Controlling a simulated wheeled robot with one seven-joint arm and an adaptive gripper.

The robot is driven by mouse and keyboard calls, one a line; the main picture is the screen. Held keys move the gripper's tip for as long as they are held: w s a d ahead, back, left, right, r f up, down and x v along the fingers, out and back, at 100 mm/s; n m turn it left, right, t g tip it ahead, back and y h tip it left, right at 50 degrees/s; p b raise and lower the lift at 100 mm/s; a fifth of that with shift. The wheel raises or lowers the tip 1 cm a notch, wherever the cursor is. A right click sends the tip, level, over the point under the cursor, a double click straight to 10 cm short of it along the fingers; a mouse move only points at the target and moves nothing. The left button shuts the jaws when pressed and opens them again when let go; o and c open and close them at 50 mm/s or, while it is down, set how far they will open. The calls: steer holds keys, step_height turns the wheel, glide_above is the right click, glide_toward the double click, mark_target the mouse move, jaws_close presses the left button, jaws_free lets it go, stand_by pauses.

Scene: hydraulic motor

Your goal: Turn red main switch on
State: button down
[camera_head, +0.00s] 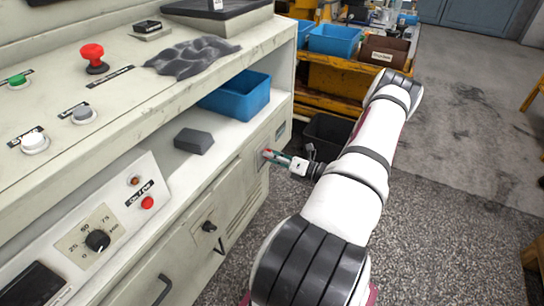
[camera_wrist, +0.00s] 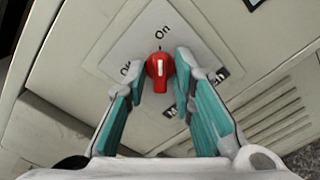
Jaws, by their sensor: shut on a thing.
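The red main switch (camera_wrist: 160,72) is a red knob on a light square plate (camera_wrist: 118,55) on the cabinet front. In the wrist view its handle stands roughly upright, and its pale mark points up toward the "On" label (camera_wrist: 162,32). The "Off" label at its left is partly hidden by a finger. My gripper (camera_wrist: 158,75) has its teal-padded fingers on either side of the knob and is shut on it. In the head view my gripper (camera_head: 278,157) reaches the cabinet's lower front, where only a bit of red shows at its tips.
The bench console (camera_head: 170,90) with a red mushroom button (camera_head: 93,56) stands at left. A blue bin (camera_head: 236,95) and a grey block (camera_head: 194,141) lie on its shelf above the gripper. A dark bin (camera_head: 328,132) stands behind my arm.

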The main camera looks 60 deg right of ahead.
steer(key=c, duration=1.7)
jaws_free()
steer(key=shift+o, duration=0.2)
steer(key=s+d, duration=0.1)
steer(key=s, duration=1.1)
